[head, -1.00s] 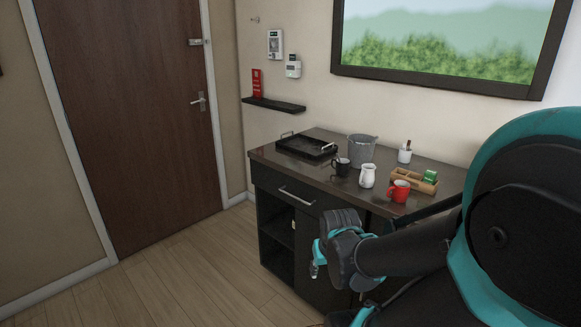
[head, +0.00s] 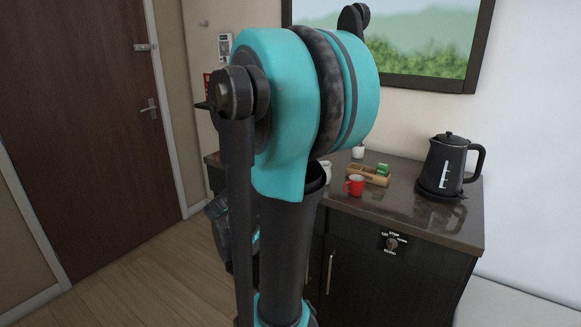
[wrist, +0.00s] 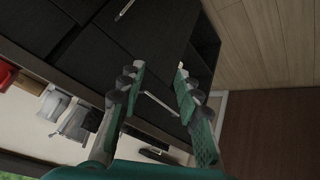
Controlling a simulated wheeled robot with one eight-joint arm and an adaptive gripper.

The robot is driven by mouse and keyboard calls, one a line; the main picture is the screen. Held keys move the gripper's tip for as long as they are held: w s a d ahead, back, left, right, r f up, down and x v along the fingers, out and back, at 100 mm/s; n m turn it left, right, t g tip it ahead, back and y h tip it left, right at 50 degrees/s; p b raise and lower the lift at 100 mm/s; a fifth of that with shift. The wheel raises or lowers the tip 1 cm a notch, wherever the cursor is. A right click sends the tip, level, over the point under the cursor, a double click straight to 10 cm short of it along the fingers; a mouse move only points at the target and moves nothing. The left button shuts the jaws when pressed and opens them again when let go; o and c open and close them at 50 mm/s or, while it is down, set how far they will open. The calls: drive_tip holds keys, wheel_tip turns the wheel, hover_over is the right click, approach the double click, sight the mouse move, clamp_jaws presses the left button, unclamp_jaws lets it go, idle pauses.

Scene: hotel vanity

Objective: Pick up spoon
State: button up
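I cannot make out a spoon in either current view. A small white cup (head: 358,152) stands at the back of the counter; its contents are too small to tell. My gripper (wrist: 154,75) is open in the wrist view, with nothing between its fingers. It is in front of the dark cabinet (wrist: 150,40), whose front fills much of that view. In the head view my arm hides the left part of the counter.
A red mug (head: 354,185), a wooden organizer (head: 369,176) with green packets and a black kettle (head: 449,165) stand on the dark counter (head: 400,205). The counter is bare in front of the mug and kettle. A wooden door (head: 95,130) is at left.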

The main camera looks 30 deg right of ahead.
drive_tip(key=w+d+r+m+t+h, duration=0.1)
drive_tip(key=w+d+r+m+h, duration=0.3)
drive_tip(key=w+d+r+h, duration=0.25)
drive_tip(key=w+d+r+m+t+h, duration=0.1)
drive_tip(key=w+d+r+m+h, duration=0.3)
drive_tip(key=w+d+r, duration=0.45)
drive_tip(key=w+d+f, duration=0.1)
drive_tip(key=d, duration=0.3)
drive_tip(key=w+d+f, duration=0.1)
drive_tip(key=d, duration=0.3)
drive_tip(key=w+d+f, duration=0.1)
drive_tip(key=d, duration=0.3)
drive_tip(key=shift+w+d, duration=0.1)
drive_tip(key=shift+w+f+x, duration=0.15)
drive_tip(key=shift+x, duration=1.35)
drive_tip(key=shift+w+f+x, duration=0.15)
drive_tip(key=shift+x, duration=1.4)
drive_tip(key=shift+a, duration=0.2)
drive_tip(key=shift+c, duration=0.5)
clamp_jaws()
